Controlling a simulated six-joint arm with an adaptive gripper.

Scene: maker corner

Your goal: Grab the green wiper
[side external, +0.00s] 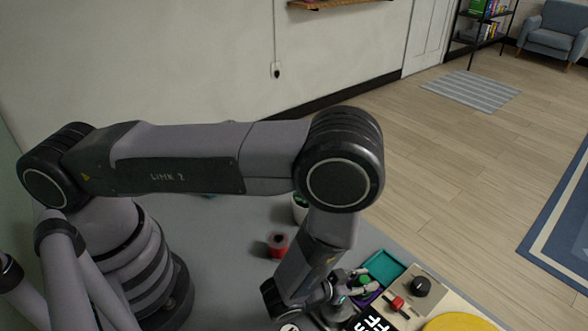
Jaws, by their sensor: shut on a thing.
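My gripper (350,288) is small in the side external view, at the lower middle, low over the work surface. It is shut on a small green thing (364,281), which I take to be the green wiper. Only a rounded green part shows; its full shape and the exact contact of the fingers are too small to make out. It is beside a teal tray (387,264) and a purple piece (367,298).
A red item (396,303) and a black knob-like item (421,287) are right of my gripper on a light board. A yellow disc (462,323) is at the bottom edge. A red round item (277,243) stands on the grey table (225,235), with free surface around it.

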